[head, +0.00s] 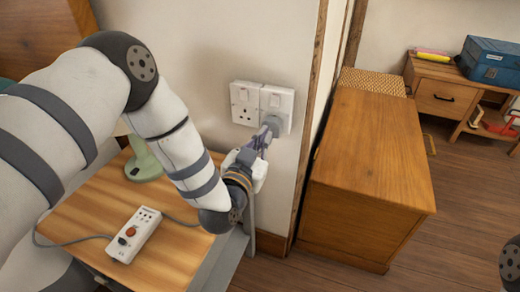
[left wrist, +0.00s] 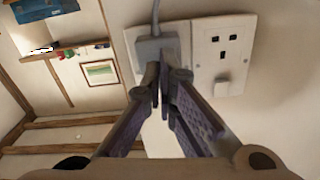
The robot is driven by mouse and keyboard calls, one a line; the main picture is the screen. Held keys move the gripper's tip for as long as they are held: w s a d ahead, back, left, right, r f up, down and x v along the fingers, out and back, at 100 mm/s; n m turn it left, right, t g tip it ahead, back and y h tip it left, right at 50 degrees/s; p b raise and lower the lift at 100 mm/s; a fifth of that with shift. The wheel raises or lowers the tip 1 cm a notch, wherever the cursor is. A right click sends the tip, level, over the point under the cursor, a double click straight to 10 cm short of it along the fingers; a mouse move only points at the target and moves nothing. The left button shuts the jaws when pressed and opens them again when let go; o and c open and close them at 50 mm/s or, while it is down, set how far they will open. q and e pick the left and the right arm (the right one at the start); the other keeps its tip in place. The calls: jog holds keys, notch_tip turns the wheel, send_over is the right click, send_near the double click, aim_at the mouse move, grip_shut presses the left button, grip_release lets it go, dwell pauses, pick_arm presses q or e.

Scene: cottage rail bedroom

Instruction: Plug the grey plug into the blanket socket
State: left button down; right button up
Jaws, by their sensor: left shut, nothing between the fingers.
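A white double wall socket (head: 243,95) is on the wall above the bedside table. Its left outlet is empty. The grey plug (head: 273,122) sits against the right outlet, seemingly seated, with its face hidden. In the left wrist view the plug (left wrist: 158,46) lies close against the socket plate (left wrist: 222,55), its cable running up. My left gripper (head: 262,140) is at the plug; in the left wrist view its fingertips (left wrist: 165,78) are shut together just in front of the plug, with nothing between them. Any contact with it is unclear. My right gripper is not in view.
The bedside table (head: 90,215) below holds a white control box (head: 133,235) with a cable and a green lamp base (head: 143,165). A wooden chest (head: 370,150) stands to the right past the wall corner. Floor (head: 465,200) is clear at the right.

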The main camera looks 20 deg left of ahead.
aim_at(273, 125)
pick_arm(q)
jog(key=shift+w+r, duration=0.1)
jog(key=shift+w, duration=0.45)
jog(key=shift+w, duration=0.75)
jog(key=shift+w+r+b, duration=0.1)
jog(key=shift+r+b, duration=0.05)
jog(key=shift+b, duration=0.15)
